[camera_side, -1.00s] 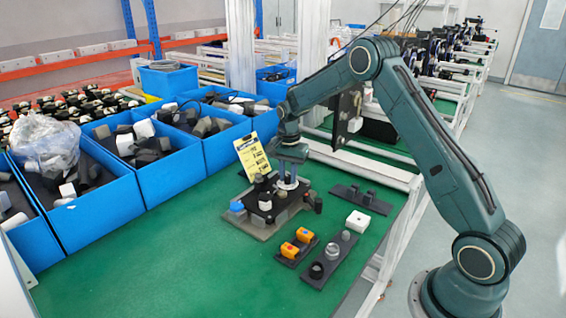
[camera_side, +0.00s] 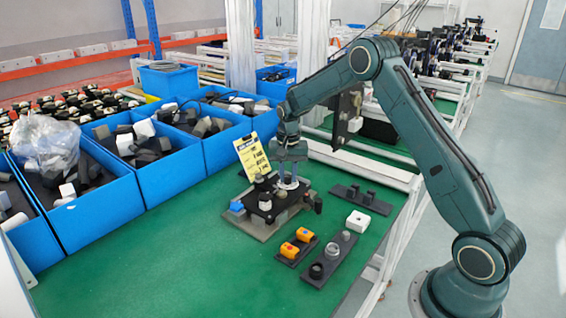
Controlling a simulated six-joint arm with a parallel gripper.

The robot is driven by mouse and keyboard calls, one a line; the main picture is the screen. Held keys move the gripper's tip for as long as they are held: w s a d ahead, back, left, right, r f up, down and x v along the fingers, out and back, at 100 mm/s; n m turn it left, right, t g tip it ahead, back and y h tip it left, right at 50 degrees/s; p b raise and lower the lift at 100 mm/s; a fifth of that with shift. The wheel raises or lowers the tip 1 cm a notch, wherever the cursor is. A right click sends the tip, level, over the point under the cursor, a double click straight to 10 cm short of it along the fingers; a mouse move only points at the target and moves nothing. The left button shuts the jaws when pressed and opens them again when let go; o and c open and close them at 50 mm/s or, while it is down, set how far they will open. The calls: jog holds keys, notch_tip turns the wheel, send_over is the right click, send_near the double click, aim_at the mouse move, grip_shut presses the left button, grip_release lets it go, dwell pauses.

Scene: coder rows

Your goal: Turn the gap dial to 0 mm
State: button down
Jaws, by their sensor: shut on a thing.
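The fixture (camera_side: 262,222) stands on the green table, a dark block assembly on a grey base plate with a blue part (camera_side: 236,207) at its left. A yellow instruction card (camera_side: 252,156) stands upright behind it. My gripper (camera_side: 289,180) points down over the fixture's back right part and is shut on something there. It appears to be the gap dial, but the dial is mostly hidden by the gripper and too small to read. A dark knob (camera_side: 318,204) sticks out at the fixture's right side.
Right of the fixture lie a dark strip with black posts (camera_side: 361,197), a white block (camera_side: 358,221), orange parts on a holder (camera_side: 297,244) and a dark strip with round parts (camera_side: 330,258). Blue bins (camera_side: 100,205) line the left. The front table is clear.

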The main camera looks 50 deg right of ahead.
jog(key=n, duration=0.5)
jog(key=shift+n, duration=0.3)
jog(key=n, duration=1.3)
jog(key=shift+n, duration=0.3)
jog(key=c, duration=1.2)
grip_release()
jog(key=shift+c, duration=0.2)
